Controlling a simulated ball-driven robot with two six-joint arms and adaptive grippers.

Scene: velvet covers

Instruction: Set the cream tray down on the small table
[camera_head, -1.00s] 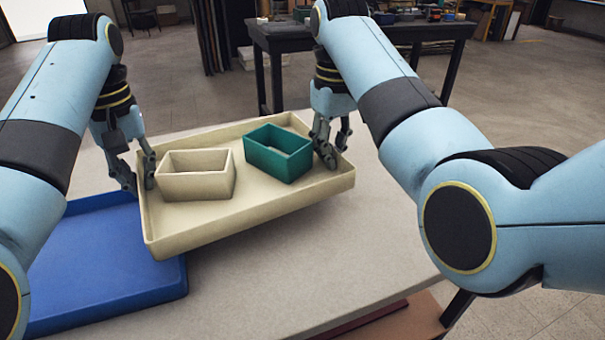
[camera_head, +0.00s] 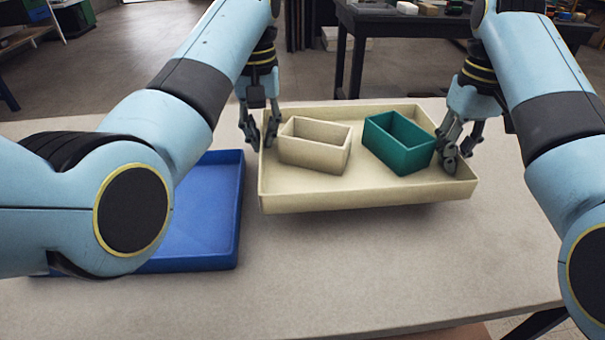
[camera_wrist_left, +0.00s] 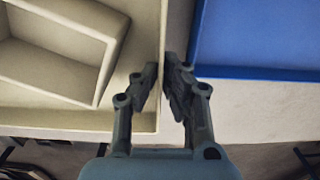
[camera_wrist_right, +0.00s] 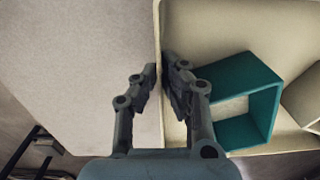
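The cream tray (camera_head: 370,198) is in the middle of the head view, slightly above a grey tabletop (camera_head: 360,280), with a shadow under its front edge. A cream box (camera_head: 315,155) and a teal box (camera_head: 385,150) stand in it. My left gripper (camera_head: 266,140) is shut on the tray's left wall; the left wrist view shows its fingers (camera_wrist_left: 162,90) on both sides of that wall. My right gripper (camera_head: 450,155) is shut on the right wall; the right wrist view shows its fingers (camera_wrist_right: 160,85) likewise. I cannot tell which table is the small one.
A blue tray (camera_head: 215,215) lies on the grey tabletop left of the cream tray, partly hidden by my left arm. The tabletop in front of the cream tray is clear. A dark table (camera_head: 415,22) with small items stands behind.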

